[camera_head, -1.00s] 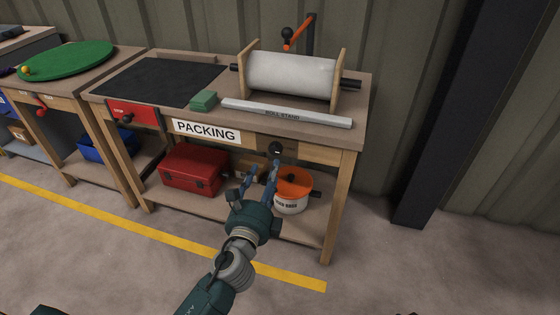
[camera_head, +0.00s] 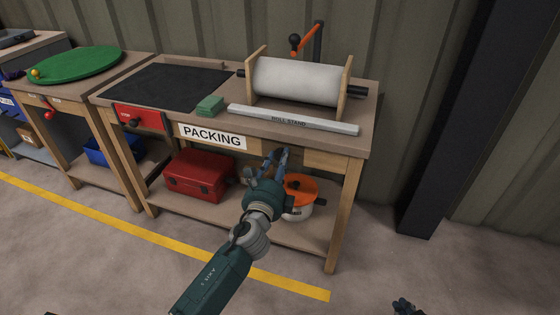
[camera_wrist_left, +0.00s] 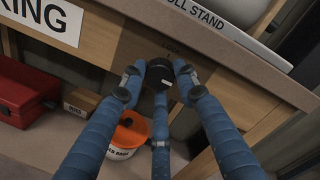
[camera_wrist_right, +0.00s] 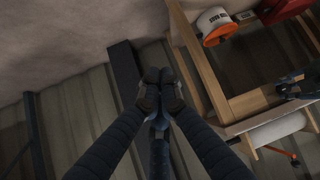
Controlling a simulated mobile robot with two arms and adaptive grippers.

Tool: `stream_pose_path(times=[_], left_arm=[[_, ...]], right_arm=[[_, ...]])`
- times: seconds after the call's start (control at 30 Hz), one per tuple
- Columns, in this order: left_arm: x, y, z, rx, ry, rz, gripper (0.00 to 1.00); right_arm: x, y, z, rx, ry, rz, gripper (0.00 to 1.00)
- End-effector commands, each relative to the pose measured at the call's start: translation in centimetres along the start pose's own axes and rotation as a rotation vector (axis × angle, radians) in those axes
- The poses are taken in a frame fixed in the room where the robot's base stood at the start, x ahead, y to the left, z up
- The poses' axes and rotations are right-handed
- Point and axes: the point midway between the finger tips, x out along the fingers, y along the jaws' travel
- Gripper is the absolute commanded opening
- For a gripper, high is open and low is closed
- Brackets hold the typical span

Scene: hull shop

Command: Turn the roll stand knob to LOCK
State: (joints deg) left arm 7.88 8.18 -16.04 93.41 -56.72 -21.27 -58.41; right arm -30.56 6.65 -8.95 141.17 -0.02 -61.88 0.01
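The black roll stand knob (camera_wrist_left: 159,73) is on the packing bench's wooden front, under the ROLL STAND strip, in the left wrist view. Small dark lettering shows just above it, partly covered; its pointer direction cannot be made out. My left gripper (camera_wrist_left: 159,78) has its blue fingers spread around the knob, one tip on each side and the third below. Whether the tips touch it is unclear. In the head view my left gripper (camera_head: 275,157) hides the knob. My right gripper (camera_wrist_right: 159,80) has its fingertips together, empty, away from the bench; it shows at the head view's bottom edge (camera_head: 405,306).
On the bench are a paper roll (camera_head: 297,80), a grey ROLL STAND strip (camera_head: 290,119) and a green block (camera_head: 209,106). A red toolbox (camera_head: 198,175) and an orange-lidded pot (camera_head: 300,186) stand on the lower shelf. A dark pillar (camera_head: 455,110) rises at right.

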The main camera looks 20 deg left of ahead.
Motion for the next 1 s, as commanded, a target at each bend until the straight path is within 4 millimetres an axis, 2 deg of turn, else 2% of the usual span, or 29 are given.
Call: stream_pose_path(times=[0.03, 0.1, 0.77, 0.87, 1.0], left_arm=[[0.0, -0.1, -0.2, -0.001, 0.004, -0.003, 0.14], [0.0, -0.1, -0.2, -0.001, 0.004, -0.003, 0.04], [-0.1, -0.2, -0.4, -0.068, 0.012, 0.000, 0.03], [-0.1, -0.3, -0.4, -0.101, 0.013, 0.003, 0.03], [-0.1, -0.3, -0.5, -0.177, 0.017, 0.009, 0.03]], right_arm=[[0.0, 0.0, 0.0, 0.000, 0.000, 0.000, 0.00], [0.0, 0.0, 0.0, 0.000, 0.000, 0.000, 0.00], [-0.2, 0.1, 1.1, 0.001, -0.048, 0.002, 0.00], [-0.4, 0.2, 1.7, 0.001, -0.074, 0.003, 0.00], [-1.1, 0.4, 4.0, 0.004, -0.157, 0.009, 0.00]])
